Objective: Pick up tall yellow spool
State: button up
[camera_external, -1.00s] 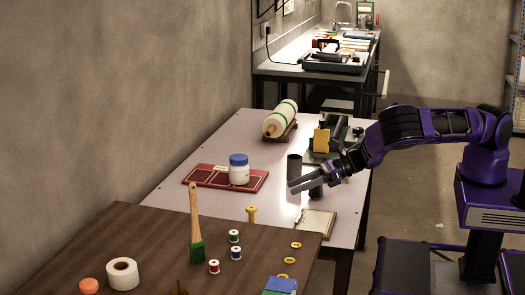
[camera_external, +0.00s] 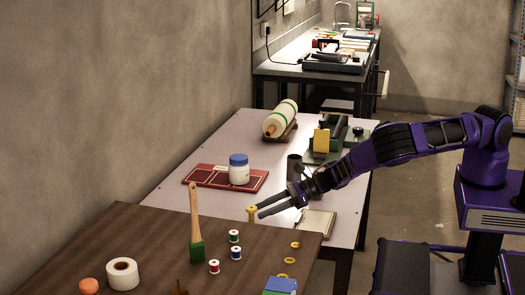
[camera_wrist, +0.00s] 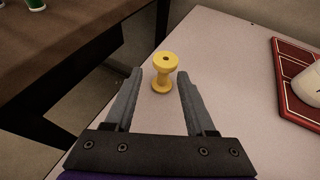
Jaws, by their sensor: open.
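The tall yellow spool (camera_external: 252,214) stands upright on the light table, close to its near edge beside the brown table. In the wrist view the yellow spool (camera_wrist: 163,72) shows its round top with a dark centre hole. My gripper (camera_external: 261,212) is open and low over the table, its fingers pointing left at the spool. In the wrist view my gripper (camera_wrist: 158,75) has one finger on each side of the spool's lower part as seen from the camera. Nothing is held. I cannot tell how far the fingertips are from the spool.
A brown table (camera_external: 140,235) in front holds a green brush (camera_external: 196,250), small thread spools and a white roll (camera_external: 122,274). A white jar (camera_external: 239,174) stands on a red board (camera_external: 200,177) behind. A clipboard (camera_external: 317,223) lies right of the spool.

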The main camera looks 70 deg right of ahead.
aim_at(251, 216)
jog(key=x, duration=0.3)
jog(key=shift+w+d+f, duration=0.2)
jog(key=shift+w+f, duration=0.1)
jog(key=shift+f, duration=0.1)
jog(key=shift+w+a+f, duration=0.25)
jog(key=shift+w, duration=0.25)
jog(key=shift+c, duration=0.2)
grip_shut()
